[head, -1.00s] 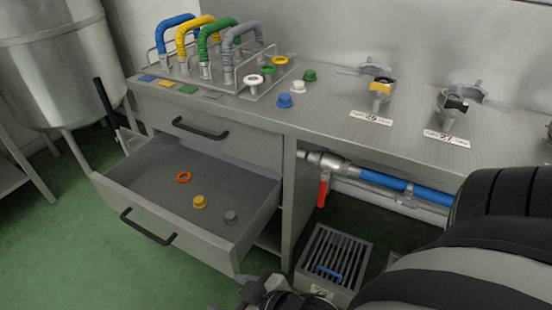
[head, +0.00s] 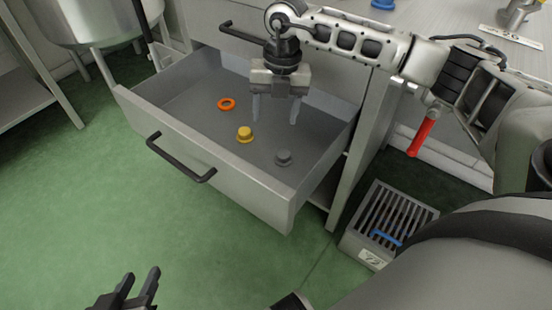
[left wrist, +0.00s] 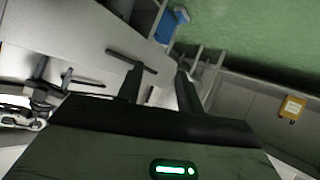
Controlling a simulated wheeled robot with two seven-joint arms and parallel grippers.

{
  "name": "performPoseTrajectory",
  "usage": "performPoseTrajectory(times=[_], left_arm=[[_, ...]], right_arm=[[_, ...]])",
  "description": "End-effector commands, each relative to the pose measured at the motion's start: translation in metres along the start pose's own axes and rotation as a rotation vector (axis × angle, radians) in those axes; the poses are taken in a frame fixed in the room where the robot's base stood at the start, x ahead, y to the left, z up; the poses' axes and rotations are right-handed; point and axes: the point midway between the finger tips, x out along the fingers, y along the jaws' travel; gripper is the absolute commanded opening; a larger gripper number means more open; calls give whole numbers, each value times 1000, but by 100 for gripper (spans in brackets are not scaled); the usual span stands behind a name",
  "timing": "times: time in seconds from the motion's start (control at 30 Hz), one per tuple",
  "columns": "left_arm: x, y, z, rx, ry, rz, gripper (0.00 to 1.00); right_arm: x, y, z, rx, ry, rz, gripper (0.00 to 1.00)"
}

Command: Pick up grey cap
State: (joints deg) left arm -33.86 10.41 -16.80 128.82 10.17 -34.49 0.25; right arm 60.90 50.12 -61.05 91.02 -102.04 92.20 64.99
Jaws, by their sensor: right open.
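The grey cap (head: 283,158) stands in the open drawer (head: 225,178), near its right side in the head view. A yellow cap (head: 245,135) and an orange ring (head: 227,104) lie to its left. My right gripper (head: 275,115) is open and empty. It points down over the drawer, behind and a little left of the grey cap, with no contact visible. My left gripper (head: 142,271) is low at the bottom left, in front of the drawer. Its fingers also show apart and empty in the left wrist view (left wrist: 160,75).
The drawer's black handle (head: 180,160) faces the green floor. A grated box (head: 390,222) stands on the floor right of the drawer. A red valve lever (head: 423,132) hangs under the counter. In the left wrist view, a yellow box (left wrist: 292,107) shows at right.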

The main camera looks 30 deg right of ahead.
Motion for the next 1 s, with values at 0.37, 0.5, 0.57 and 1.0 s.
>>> performPoseTrajectory(times=[0.37,0.5,0.57,1.0], left_arm=[[11,4,8,5,47,31,36],[9,7,3,8,85,42,36],[8,8,1,9,101,46,36],[8,11,-4,9,154,60,36]], right_arm=[[45,-34,25,76,-71,-108,60],[75,-36,27,73,-71,-105,60],[85,-37,28,73,-72,-104,60],[122,-38,31,71,-72,-102,60]])
